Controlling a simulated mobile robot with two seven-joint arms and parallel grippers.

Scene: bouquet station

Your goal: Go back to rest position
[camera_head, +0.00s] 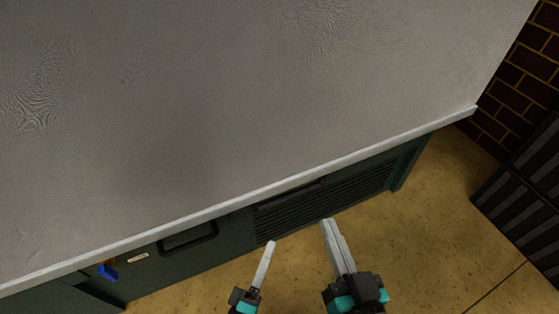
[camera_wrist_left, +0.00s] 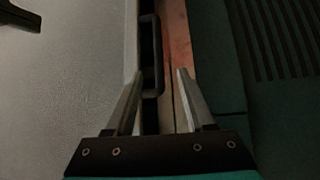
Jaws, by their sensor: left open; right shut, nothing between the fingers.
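My left gripper (camera_head: 268,245) is low in the head view, in front of the cabinet's front edge, and looks like a single finger from the side. No bouquet items are in view.
The grey counter top (camera_head: 250,90) is bare. Below it is a dark green cabinet front with a handle (camera_head: 188,238), a vent grille (camera_head: 325,203) and a blue item (camera_head: 107,272). A dark slatted unit (camera_head: 525,190) stands right by a brick wall (camera_head: 525,70). Open floor (camera_head: 440,225) lies between.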

